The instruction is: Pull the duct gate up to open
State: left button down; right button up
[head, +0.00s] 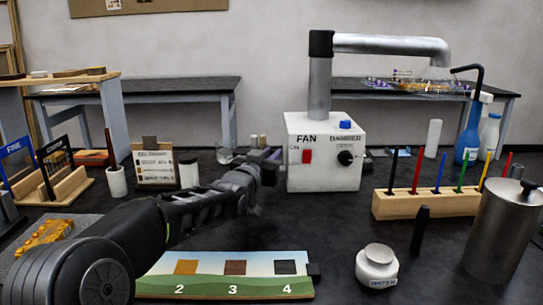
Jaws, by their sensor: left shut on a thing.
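I cannot make out a separate gate on the duct. My left gripper (270,165) is at the box's left side, low beside its front face. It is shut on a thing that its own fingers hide. My right gripper is not in view.
A panel numbered 2, 3 and 4 (226,285) lies in front of my left arm. A white jar (376,266), a metal canister (499,235) and a wooden pen rack (435,204) stand at right. The bench is clear right of the gripper, before the box.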

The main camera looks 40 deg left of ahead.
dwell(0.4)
pick_arm(q)
notch_tip(320, 180, up, 2)
jog(key=shift+r+p, duration=0.25)
jog(key=shift+p, duration=0.2)
jog(key=c, duration=1.6)
grip_release()
jog(key=shift+s, duration=0.1)
jog(key=v, duration=0.7)
jog(key=shift+s+d, duration=0.1)
jog(key=shift+s, duration=0.15)
jog(key=shift+f, duration=0.1)
